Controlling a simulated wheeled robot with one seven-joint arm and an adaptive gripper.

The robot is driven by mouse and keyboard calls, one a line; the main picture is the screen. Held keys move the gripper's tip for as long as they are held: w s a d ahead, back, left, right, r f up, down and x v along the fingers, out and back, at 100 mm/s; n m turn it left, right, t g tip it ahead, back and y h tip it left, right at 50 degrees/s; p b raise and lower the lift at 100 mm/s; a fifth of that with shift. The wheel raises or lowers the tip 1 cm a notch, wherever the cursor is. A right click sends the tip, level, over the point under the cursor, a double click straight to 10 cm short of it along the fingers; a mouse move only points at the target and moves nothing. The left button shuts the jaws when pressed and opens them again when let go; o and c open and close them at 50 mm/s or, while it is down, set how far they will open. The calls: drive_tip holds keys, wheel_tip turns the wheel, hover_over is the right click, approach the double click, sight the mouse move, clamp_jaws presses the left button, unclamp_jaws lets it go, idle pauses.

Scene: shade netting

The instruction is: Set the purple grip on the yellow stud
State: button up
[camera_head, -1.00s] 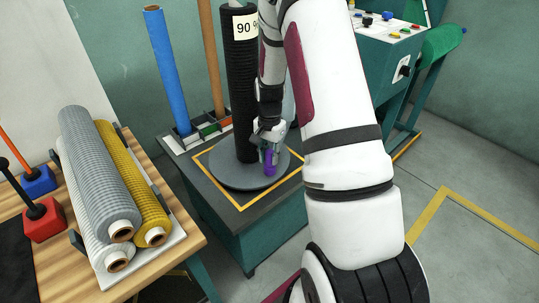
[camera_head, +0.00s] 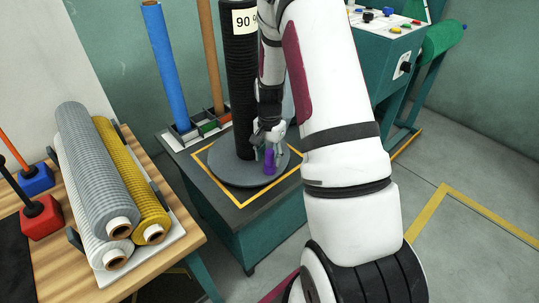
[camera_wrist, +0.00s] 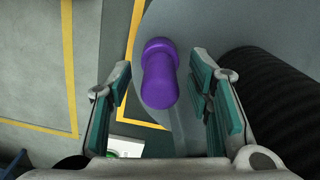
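The purple grip (camera_head: 269,161) is a short rounded post over the grey round plate, beside the black netting roll (camera_head: 241,85). In the wrist view the purple grip (camera_wrist: 160,80) shows between my two fingers, with a gap on both sides. My gripper (camera_head: 269,146) is above and around it, fingers pointing down; in the wrist view my gripper (camera_wrist: 163,88) is open. I see no yellow stud in either view; whether it is under the grip, I cannot tell.
The grey plate (camera_head: 228,177) lies on a teal cabinet inside a yellow outline. A blue roll (camera_head: 166,70) and a brown pole (camera_head: 210,60) stand behind. Grey and yellow rolls (camera_head: 140,190) lie on the wooden table at left. A control console (camera_head: 385,45) is at right.

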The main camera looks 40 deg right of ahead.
drive_tip(key=shift+r, duration=0.1)
wheel_tip(320, 180, up, 12)
idle(0.6)
idle(0.4)
